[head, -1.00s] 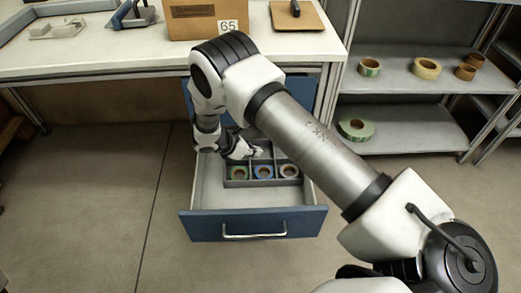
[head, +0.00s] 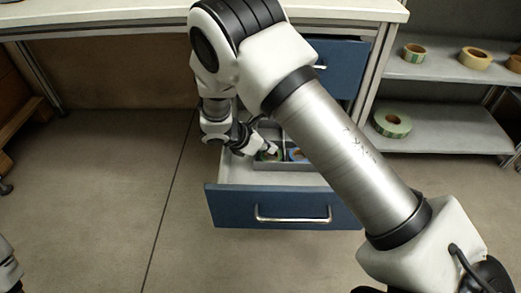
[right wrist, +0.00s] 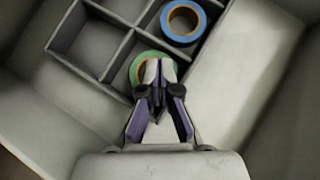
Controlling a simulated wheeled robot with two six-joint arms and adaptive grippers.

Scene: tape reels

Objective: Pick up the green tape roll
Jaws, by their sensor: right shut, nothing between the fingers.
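The green tape roll (right wrist: 136,68) lies in a compartment of the grey divider tray in the open drawer. In the head view the green roll (head: 261,157) is partly covered by my right gripper (head: 272,151). In the right wrist view the right gripper (right wrist: 158,68) has its fingertips together over the roll's right part, with nothing between them. I cannot tell whether they touch the roll. My left gripper does not show.
A blue tape roll (right wrist: 166,22) sits in the neighbouring compartment. More rolls, including a large green one (head: 392,123), lie on the shelves at right.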

